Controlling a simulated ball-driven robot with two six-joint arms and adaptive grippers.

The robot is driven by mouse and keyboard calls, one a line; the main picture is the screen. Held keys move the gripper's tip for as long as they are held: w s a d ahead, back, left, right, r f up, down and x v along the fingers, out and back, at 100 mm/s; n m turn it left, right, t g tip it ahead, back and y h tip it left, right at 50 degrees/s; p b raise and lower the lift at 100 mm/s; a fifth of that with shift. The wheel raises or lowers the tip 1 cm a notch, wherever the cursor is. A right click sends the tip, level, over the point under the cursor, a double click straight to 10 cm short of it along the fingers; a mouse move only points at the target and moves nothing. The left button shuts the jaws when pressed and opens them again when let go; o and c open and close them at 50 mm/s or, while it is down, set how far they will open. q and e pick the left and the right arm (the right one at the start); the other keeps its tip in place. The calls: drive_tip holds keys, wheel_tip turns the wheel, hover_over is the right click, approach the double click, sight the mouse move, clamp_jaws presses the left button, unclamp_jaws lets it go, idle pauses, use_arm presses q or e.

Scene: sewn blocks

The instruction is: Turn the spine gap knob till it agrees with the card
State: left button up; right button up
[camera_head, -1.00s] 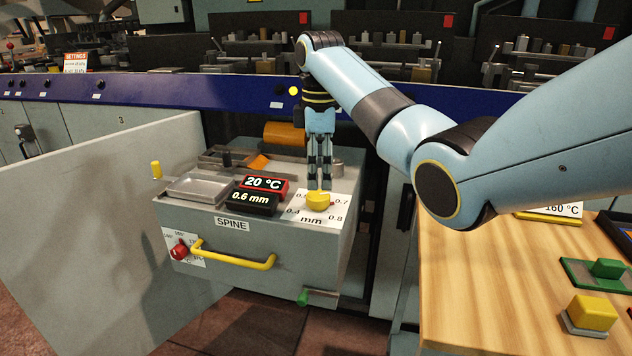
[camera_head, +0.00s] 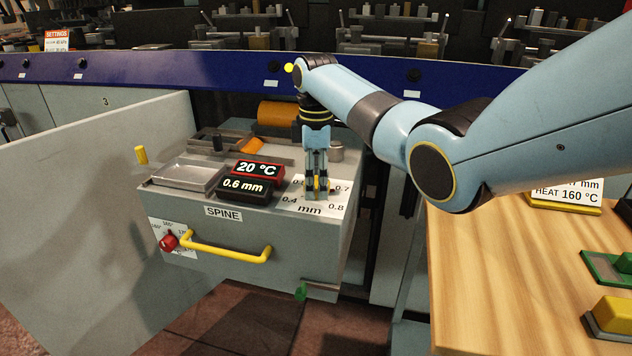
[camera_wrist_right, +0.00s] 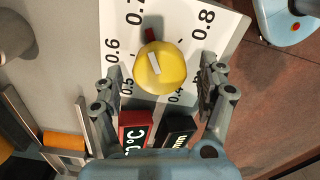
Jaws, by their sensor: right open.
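The yellow spine gap knob (camera_wrist_right: 161,74) sits on a white dial plate (camera_wrist_right: 187,18) printed 0.4 to 0.8. Its white line tilts up and slightly left in the wrist view, and a small red tab (camera_wrist_right: 150,34) shows near 0.7. The black display (camera_head: 243,186) reads 0.6 mm. My right gripper (camera_head: 317,192) points down over the knob, fingers open on either side of it, with gaps visible in the wrist view. A card (camera_head: 566,195) on the wooden table shows "mm" and HEAT 160 °C; its top line is partly hidden by my arm. My left gripper is out of view.
A red-framed display (camera_head: 258,168) reads 20 °C beside the gap display. The SPINE unit has a yellow handle (camera_head: 225,250), a red knob (camera_head: 168,242) and a metal tray (camera_head: 188,177). A SETTINGS card (camera_head: 57,41) stands far back left. A grey panel (camera_head: 80,200) stands left.

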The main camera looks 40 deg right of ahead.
drive_tip(key=shift+f, duration=0.25)
drive_tip(key=c, duration=1.2)
drive_tip(key=shift+r+m+p, duration=0.25)
drive_tip(key=shift+m+p, duration=0.75)
drive_tip(key=shift+p, duration=0.4)
drive_tip(key=m+p, duration=0.2)
drive_tip(key=shift+m, duration=0.4)
drive_tip(key=m+p, duration=0.2)
drive_tip(key=m, duration=0.1)
drive_tip(key=shift+f, duration=0.1)
use_arm(q)
wheel_tip(320, 180, up, 8)
drive_tip(key=w, duration=0.1)
drive_tip(key=shift+w+d+f+p, duration=0.15)
drive_tip(key=shift+p, duration=0.3)
use_arm(e)
drive_tip(key=shift+w+d+m, duration=0.1)
drive_tip(key=shift+m, duration=1.8)
drive_tip(key=shift+o, duration=0.2)
drive_tip(key=shift+f+m, duration=0.1)
drive_tip(key=shift+m, duration=0.2)
